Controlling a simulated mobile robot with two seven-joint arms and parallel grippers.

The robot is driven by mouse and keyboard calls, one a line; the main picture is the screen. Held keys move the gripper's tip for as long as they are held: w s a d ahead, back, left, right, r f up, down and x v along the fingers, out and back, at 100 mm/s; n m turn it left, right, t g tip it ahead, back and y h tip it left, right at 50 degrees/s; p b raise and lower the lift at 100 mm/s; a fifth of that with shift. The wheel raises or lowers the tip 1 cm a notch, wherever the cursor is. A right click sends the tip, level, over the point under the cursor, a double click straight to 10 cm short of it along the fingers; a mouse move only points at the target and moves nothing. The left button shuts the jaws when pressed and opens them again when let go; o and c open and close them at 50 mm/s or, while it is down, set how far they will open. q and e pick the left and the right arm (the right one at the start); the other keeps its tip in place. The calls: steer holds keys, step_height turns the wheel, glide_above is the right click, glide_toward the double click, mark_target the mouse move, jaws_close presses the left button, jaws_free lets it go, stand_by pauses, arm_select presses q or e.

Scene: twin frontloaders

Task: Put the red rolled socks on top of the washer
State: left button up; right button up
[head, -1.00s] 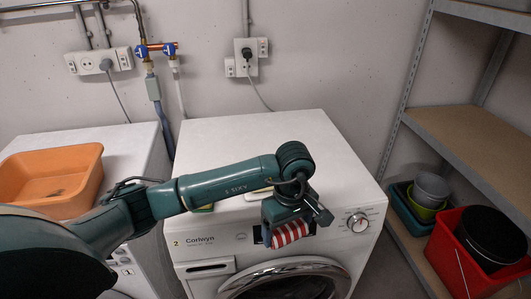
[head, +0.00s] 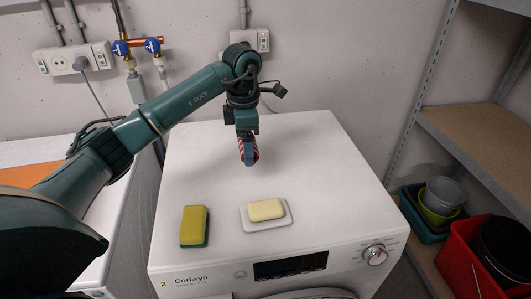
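My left gripper (head: 249,160) is shut on the red rolled socks (head: 254,151), red with white stripes, which are mostly hidden by the fingers. It points down over the middle of the top of the washer (head: 326,190), the white machine marked Corlwyn. I cannot tell whether the socks touch the top or hang just above it. My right gripper is not in view.
A yellow and green sponge (head: 194,226) and a cream soap bar (head: 266,210) on a white dish (head: 284,221) lie near the washer's front edge. A shelf (head: 485,140) with tubs and a red bucket (head: 459,262) stands right. The washer top's right side is clear.

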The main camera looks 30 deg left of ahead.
arm_select(q)
steer(key=shift+w+a, duration=0.15)
steer(key=shift+w, duration=0.05)
glide_above(249, 181)
step_height(249, 181, down, 5)
steer(key=shift+s+f+p, duration=0.1)
steer(key=shift+f+p, duration=0.05)
steer(key=shift+p, duration=0.15)
steer(key=shift+f, duration=0.65)
step_height(249, 181, down, 3)
steer(key=shift+f, duration=0.1)
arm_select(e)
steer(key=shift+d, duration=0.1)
arm_select(q)
steer(key=shift+f, duration=0.15)
steer(key=o, duration=0.9)
